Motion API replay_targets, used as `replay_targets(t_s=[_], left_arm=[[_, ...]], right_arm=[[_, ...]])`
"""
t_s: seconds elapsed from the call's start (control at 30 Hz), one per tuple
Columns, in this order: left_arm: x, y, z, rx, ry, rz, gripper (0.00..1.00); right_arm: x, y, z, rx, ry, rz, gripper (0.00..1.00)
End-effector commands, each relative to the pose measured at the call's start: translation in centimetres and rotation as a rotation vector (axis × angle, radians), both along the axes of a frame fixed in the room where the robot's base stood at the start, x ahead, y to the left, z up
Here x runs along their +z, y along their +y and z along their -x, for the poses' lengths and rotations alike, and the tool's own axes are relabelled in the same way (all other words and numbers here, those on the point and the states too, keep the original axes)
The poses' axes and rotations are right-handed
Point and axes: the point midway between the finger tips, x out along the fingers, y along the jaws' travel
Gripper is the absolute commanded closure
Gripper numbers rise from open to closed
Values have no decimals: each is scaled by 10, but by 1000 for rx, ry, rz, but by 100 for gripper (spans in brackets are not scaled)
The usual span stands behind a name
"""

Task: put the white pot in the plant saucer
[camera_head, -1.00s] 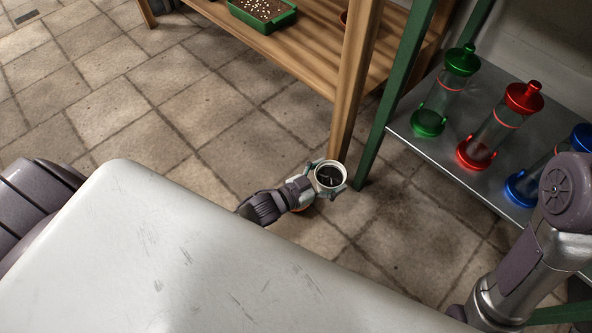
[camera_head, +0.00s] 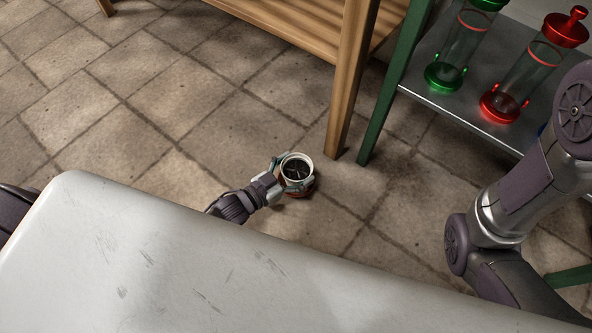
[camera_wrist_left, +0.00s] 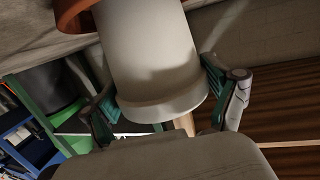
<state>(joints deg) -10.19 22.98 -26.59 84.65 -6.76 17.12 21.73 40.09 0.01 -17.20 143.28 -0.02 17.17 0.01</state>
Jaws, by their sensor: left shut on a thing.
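The white pot (camera_head: 298,168), with dark soil inside, is upright between the fingers of my left gripper (camera_head: 292,173), which is shut on it. In the left wrist view the pale pot (camera_wrist_left: 152,55) fills the middle, with a finger on each side. The terracotta plant saucer (camera_head: 299,193) shows as a reddish edge beneath the pot, near the floor. It also shows in the left wrist view (camera_wrist_left: 75,14), around the pot's base. The pot hides most of the saucer, and I cannot tell whether the two touch. My right gripper is out of view.
A wooden shelf leg (camera_head: 352,80) and a green rack leg (camera_head: 393,85) stand just behind the pot. The rack's metal shelf (camera_head: 440,105) holds green and red capped cylinders. Tiled floor (camera_head: 130,130) to the left is clear. My right arm is at the right.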

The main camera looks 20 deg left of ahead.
Motion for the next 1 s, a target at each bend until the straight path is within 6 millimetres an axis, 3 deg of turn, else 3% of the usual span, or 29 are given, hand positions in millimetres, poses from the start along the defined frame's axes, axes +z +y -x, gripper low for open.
replay_targets(t_s=[0.37,0.4,0.47,0.87,1.0], left_arm=[[-3,0,0,0,-2,1,60],[-3,0,0,0,0,0,8],[-2,0,0,0,0,0,0],[3,0,0,0,-1,1,0],[7,11,18,1,5,-2,0]], right_arm=[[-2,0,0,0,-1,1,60],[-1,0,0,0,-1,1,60],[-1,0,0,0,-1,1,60],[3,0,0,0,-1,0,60],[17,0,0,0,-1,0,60]])
